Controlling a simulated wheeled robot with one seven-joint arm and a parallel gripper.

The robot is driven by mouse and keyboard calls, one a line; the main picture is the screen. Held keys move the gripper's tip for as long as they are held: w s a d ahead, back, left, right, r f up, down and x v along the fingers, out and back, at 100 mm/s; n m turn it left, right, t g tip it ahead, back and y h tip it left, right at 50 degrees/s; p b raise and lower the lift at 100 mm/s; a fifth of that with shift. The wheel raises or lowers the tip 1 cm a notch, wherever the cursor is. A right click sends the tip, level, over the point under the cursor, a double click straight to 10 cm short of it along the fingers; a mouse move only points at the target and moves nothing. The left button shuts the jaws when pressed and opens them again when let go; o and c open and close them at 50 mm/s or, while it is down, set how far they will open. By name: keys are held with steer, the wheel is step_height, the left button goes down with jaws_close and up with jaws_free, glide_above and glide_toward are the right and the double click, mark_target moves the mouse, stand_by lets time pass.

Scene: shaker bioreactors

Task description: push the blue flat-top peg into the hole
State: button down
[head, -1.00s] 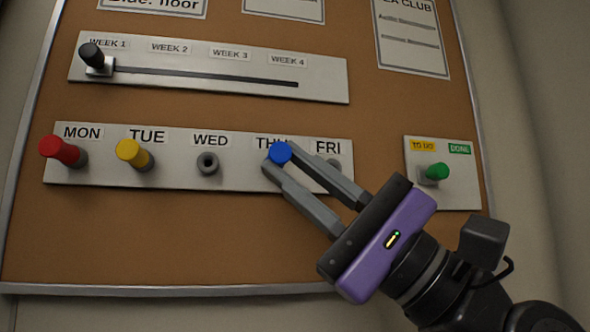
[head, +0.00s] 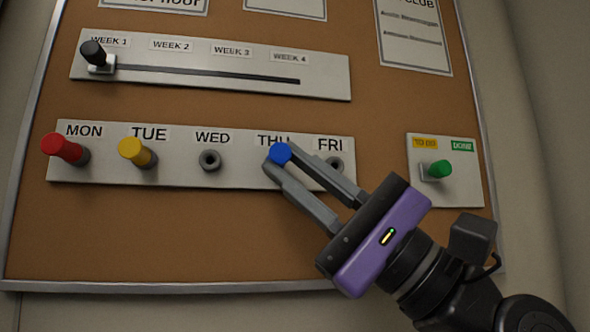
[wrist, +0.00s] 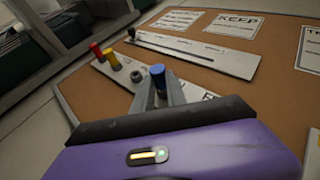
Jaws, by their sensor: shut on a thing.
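The blue flat-top peg (head: 280,153) is between the fingertips of my gripper (head: 276,158), in front of the THU place on the white day strip (head: 105,173). The gripper is shut on it. The blue peg also shows upright between the fingers in the wrist view (wrist: 157,76). The THU hole is hidden behind the peg and fingers, so I cannot tell whether the peg's end is in it. The WED hole (head: 209,160) is an empty grey ring.
A red peg (head: 65,149) stands at MON and a yellow peg (head: 137,152) at TUE. Above is a week slider with a black knob (head: 93,53) at WEEK 1. A green toggle (head: 439,169) sits at right. Bare corkboard (head: 150,235) lies below the strip.

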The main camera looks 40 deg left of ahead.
steer(key=shift+w+a, duration=0.3)
steer(key=shift+a, duration=0.05)
stand_by(0.7)
steer(key=c, duration=1.3)
jaws_free()
steer(key=b+v, duration=0.2)
steer(key=v, duration=0.5)
steer(key=shift+w+d+f, duration=0.1)
steer(key=shift+d+f, duration=0.15)
steer(key=shift+d, duration=0.05)
